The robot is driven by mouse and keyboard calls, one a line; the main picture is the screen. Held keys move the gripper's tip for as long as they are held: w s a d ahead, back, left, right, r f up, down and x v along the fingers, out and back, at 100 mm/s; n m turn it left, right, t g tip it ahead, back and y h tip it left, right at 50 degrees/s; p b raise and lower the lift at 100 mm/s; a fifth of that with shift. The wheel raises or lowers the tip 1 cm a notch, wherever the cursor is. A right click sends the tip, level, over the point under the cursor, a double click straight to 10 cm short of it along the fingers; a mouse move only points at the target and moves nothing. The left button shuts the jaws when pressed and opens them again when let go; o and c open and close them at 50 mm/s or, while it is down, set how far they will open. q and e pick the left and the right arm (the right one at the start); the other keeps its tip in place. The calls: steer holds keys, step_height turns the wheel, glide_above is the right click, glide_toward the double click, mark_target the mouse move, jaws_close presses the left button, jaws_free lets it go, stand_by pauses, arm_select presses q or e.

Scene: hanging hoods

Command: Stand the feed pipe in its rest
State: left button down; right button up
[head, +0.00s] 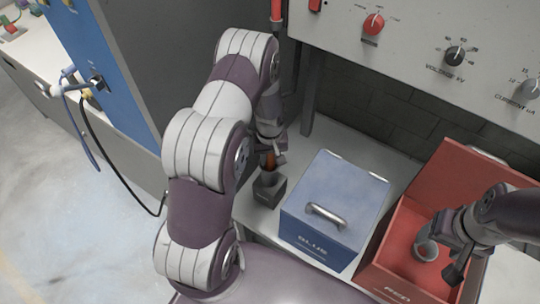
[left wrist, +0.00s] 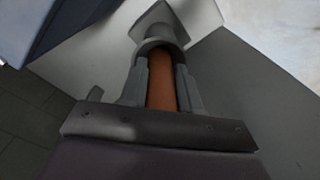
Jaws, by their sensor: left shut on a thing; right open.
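The feed pipe, orange-brown, shows as a short length below my left gripper (head: 269,155) in the head view (head: 268,163). The left gripper is shut on it. The rest (head: 268,188) is a dark grey socket on the light bench, directly under the pipe. In the left wrist view the pipe (left wrist: 161,82) lies between the fingers, and its far end meets the grey round collar of the rest (left wrist: 160,28). How deep it sits is hidden. My right gripper (head: 449,250) is open over the red box (head: 457,177).
A closed blue box (head: 338,180) with a handle stands right of the rest. A control panel (head: 420,40) overhangs the bench. A red tube (head: 277,10) shows at the top, its lower part hidden.

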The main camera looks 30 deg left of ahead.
arm_select(q)
steer(key=c, duration=0.7)
jaws_free()
steer(key=shift+c, duration=0.2)
step_height(320, 180, up, 13)
steer(key=shift+f+b, duration=0.1)
steer(key=shift+b, duration=0.35)
steer(key=shift+s+f+m, duration=0.15)
steer(key=shift+f+m, duration=0.05)
steer(key=shift+m, duration=0.2)
steer(key=s+d+r+m, duration=0.3)
steer(key=s+d, duration=0.1)
steer(key=s, duration=0.2)
steer(key=s+d+r+m+t, duration=0.1)
steer(key=s+d+r+m, duration=0.2)
steer(key=s, duration=0.4)
steer(key=shift+d+r+m, duration=0.3)
steer(key=shift+d+r, duration=0.25)
steer(key=shift+r, duration=0.05)
